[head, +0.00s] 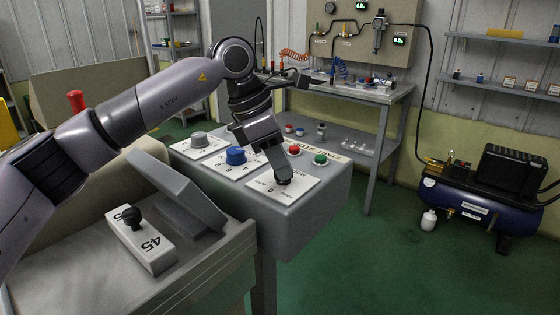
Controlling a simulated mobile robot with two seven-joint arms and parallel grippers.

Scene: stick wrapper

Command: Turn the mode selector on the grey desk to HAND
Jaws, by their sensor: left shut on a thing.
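The grey desk (318,203) stands in the middle of the head view. Its mode selector is a small dark knob (284,181) on a white plate (297,194) at the near right corner of the desk's top. My left gripper (281,174) reaches down onto it from above and is shut on the knob. The gripper hides most of the knob and part of the plate's lettering, so I cannot tell which mark the knob points to. My right gripper is not in view.
The desk also carries a grey knob (198,139), a blue knob (236,156), a red button (294,150) and a green button (320,159). A tilted panel (178,190) and a black-knobbed block (145,245) stand left. Green floor is open at right, before a compressor (468,208).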

